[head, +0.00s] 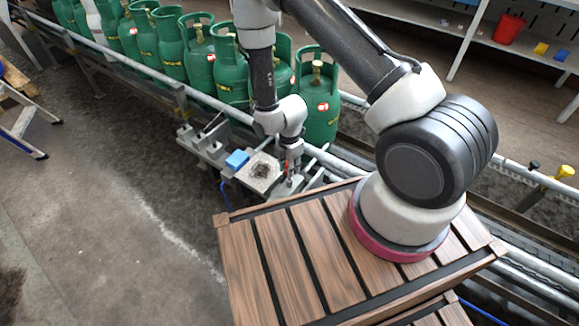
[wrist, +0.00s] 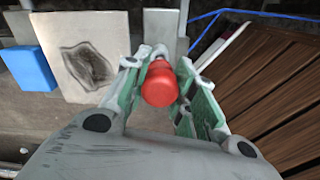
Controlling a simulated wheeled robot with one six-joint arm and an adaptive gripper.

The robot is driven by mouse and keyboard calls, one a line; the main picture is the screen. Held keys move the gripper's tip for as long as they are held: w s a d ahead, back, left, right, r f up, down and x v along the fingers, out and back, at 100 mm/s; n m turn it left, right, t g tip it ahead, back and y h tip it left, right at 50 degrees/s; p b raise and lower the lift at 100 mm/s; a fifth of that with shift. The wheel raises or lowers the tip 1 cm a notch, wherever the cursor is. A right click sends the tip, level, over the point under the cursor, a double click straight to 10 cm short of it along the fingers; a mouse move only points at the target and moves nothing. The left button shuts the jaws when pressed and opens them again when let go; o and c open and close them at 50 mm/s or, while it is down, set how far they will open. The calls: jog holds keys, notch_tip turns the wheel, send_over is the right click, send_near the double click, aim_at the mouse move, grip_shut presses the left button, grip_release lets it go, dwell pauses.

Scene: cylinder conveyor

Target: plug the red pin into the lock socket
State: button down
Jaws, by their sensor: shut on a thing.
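The red pin (wrist: 160,82) sits between the two fingers of my gripper (wrist: 158,66) in the wrist view. The fingers are shut on it, and its rounded red end faces the camera. In the head view my gripper (head: 289,168) is small, low over the metal station beside the conveyor, with a bit of the red pin (head: 284,166) showing. The lock socket cannot be made out. A grey metal piece (wrist: 163,20) lies just beyond the pin, and whether the pin touches it or sits in it is hidden.
A light plate with a dark smudge (wrist: 84,50) and a blue block (wrist: 29,68) lie left of my gripper. A slatted wooden platform (head: 290,264) is close on the right. Green gas cylinders (head: 173,50) line the conveyor behind. A blue cable (wrist: 222,17) runs nearby.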

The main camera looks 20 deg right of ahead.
jog(key=shift+f, duration=2.05)
jog(key=c, duration=1.1)
grip_release()
notch_tip(320, 180, up, 12)
jog(key=shift+r, duration=0.1)
jog(key=shift+s+d+m, duration=0.1)
jog(key=shift+s+m, duration=0.1)
jog(key=shift+m, duration=0.3)
jog(key=s+d+r+m+g+h, duration=0.1)
jog(key=s+d+m+g, duration=0.15)
jog(key=s+m, duration=0.3)
jog(key=s+d+r+m+t, duration=0.2)
jog(key=s+d+r+m, duration=0.2)
jog(key=r, duration=1)
jog(key=s+d+r+m+t, duration=0.2)
jog(key=s+d+r+m, duration=0.2)
jog(key=r, duration=1)
jog(key=s+d+r+m+t+y, duration=0.1)
jog(key=s+d+r+m+t, duration=0.2)
jog(key=r+m, duration=0.4)
notch_tip(320, 180, up, 8)
jog(key=shift+s+d+f+m, duration=0.15)
jog(key=shift+s+d+m, duration=0.35)
jog(key=shift+s, duration=0.55)
